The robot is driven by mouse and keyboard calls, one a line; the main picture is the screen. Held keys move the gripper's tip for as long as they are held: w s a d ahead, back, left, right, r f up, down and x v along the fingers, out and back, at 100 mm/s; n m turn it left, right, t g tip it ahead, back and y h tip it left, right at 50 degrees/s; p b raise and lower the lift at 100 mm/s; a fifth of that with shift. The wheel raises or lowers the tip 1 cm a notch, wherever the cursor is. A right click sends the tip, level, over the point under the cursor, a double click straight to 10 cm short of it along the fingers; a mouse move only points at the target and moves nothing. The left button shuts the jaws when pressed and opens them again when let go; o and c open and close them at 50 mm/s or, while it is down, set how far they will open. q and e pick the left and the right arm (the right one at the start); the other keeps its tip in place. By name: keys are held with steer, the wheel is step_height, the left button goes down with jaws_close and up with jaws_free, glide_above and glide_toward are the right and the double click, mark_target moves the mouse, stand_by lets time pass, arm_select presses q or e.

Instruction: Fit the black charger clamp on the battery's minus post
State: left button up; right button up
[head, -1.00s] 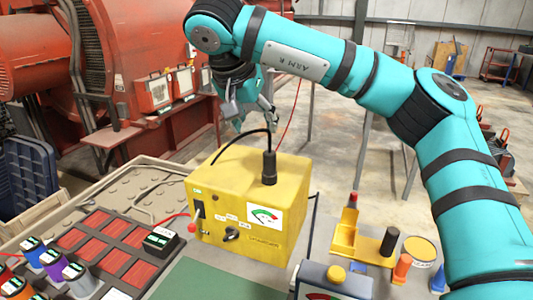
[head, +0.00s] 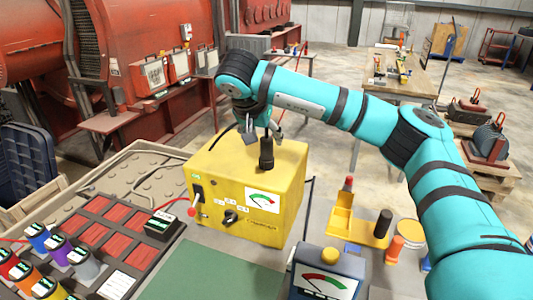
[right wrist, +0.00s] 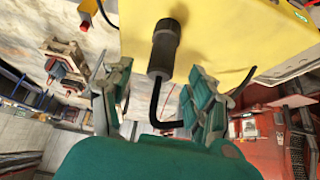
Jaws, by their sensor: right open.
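The black charger clamp (head: 266,153) looks like a dark upright cylinder on top of the yellow charger (head: 230,172), with a black cable at its upper end. It also shows in the right wrist view (right wrist: 163,48), where the cable bends away between the fingers. My right gripper (head: 264,133) is open just above and behind the clamp. In the right wrist view its two fingers (right wrist: 157,92) stand apart on either side of the cable, with the clamp body beyond them. I cannot make out the battery's minus post. My left gripper is out of view.
A black tray with red panels (head: 106,240) and several coloured cylinders lies at the left. A gauge box (head: 325,272) stands at the front, beside a yellow holder (head: 358,232) with a black cylinder. Red machinery (head: 120,55) fills the back left.

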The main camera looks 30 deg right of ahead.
mark_target(266, 139)
steer(key=p+x, duration=0.1)
steer(key=x, duration=0.3)
steer(key=shift+w+d+r, duration=0.1)
steer(key=shift+r, duration=0.05)
steer(key=shift+w+d+f, duration=0.1)
steer(key=shift+f, duration=0.15)
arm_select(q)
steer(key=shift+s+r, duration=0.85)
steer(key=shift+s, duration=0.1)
arm_select(e)
steer(key=shift+c, duration=0.4)
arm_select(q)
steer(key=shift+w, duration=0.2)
arm_select(e)
steer(key=shift+r, duration=0.1)
jaws_close()
